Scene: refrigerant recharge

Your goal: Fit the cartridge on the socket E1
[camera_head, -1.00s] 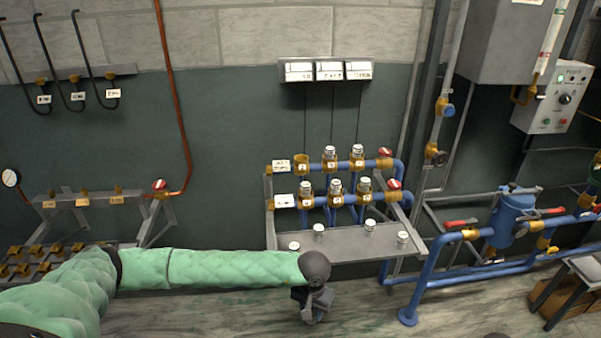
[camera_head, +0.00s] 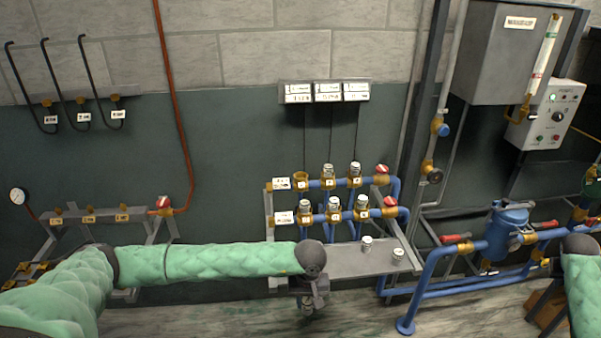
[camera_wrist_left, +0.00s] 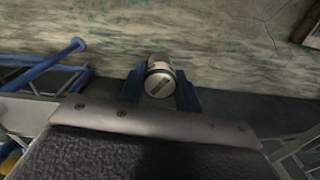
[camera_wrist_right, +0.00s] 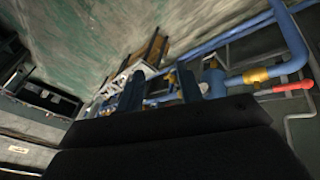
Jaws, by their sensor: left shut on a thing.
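A pale cylindrical cartridge with a dark-marked end (camera_wrist_left: 159,82) sits between the two blue fingers of my left gripper (camera_head: 308,303), which is shut on it. In the head view this gripper is below the front edge of the shelf and the cartridge is hard to make out. The manifold has two rows of brass sockets. I cannot read which socket is E1. My right gripper (camera_wrist_right: 160,88) has its fingers apart with nothing between them.
The grey shelf (camera_head: 345,262) below the manifold bears two visible cartridges (camera_head: 366,244) (camera_head: 397,256); my left arm covers its left part. Blue pipes and a blue filter vessel (camera_head: 508,230) stand at right. A rack (camera_head: 90,215) stands at left.

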